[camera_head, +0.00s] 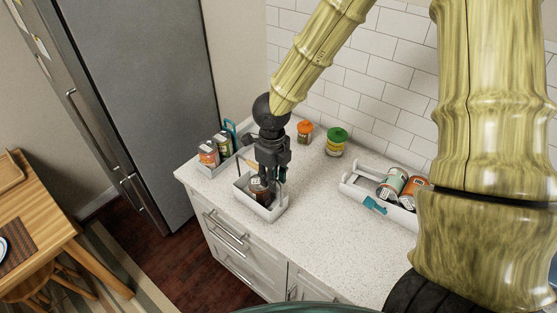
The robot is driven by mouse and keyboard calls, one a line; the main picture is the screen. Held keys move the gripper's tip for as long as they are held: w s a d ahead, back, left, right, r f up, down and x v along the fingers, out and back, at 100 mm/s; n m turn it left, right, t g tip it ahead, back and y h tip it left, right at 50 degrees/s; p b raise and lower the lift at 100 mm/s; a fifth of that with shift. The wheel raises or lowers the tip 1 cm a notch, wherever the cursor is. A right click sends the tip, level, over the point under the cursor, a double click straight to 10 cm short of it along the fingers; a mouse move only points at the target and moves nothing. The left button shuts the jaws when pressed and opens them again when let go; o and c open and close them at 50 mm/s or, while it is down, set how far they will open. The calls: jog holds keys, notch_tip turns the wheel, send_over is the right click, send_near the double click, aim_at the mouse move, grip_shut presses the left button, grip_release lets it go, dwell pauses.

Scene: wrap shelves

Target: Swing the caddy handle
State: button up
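A small white caddy (265,212) stands near the counter's front edge, with a dark jar (259,187) inside it. My gripper (270,177) points down directly over this caddy, close above or beside the jar. A thin light-brown bar (246,165) shows just left of my gripper at the caddy's back; it may be the handle, but my gripper hides part of it. I cannot tell whether the fingers touch the bar or the jar, or how far apart they are.
Orange-lidded (305,132) and green-lidded (335,145) jars stand behind. Right, a white tray (357,192) holds cans (392,183). A fridge (140,90) stands left.

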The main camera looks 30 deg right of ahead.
jog(key=shift+r+p, duration=1.3)
jog(key=shift+p, duration=0.05)
jog(key=shift+r, duration=2.2)
